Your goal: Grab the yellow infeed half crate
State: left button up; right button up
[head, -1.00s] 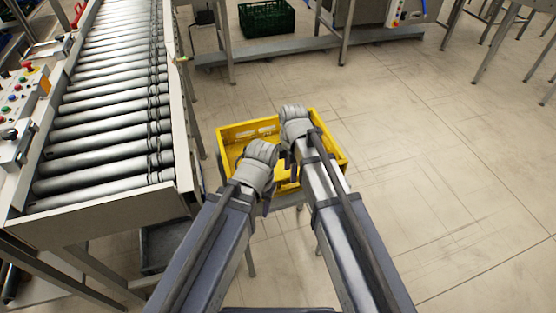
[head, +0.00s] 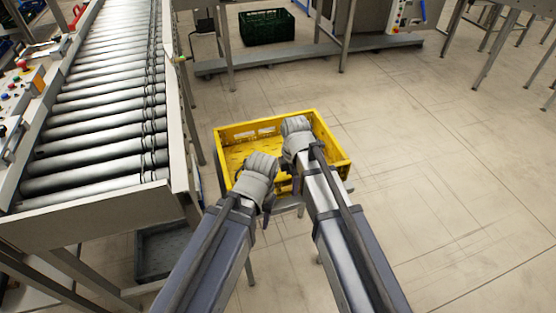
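The yellow half crate (head: 236,135) stands upright on a low metal-legged stand, right of the roller conveyor. Its inside looks empty where it shows. My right gripper (head: 290,160) is over the middle of the crate, with its wrist hiding part of the back wall. My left gripper (head: 268,200) is at the crate's near side, left of the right gripper. My wrists and forearms hide the fingertips and most of the near wall. I cannot tell whether either gripper is open or touches the crate.
The roller conveyor (head: 105,130) runs along the left, with a control panel (head: 22,90) at its left side. A grey bin (head: 165,250) sits low under its near end. A green crate (head: 266,24) stands at the back. The floor (head: 440,180) to the right is clear.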

grip_shut()
dwell(1.3)
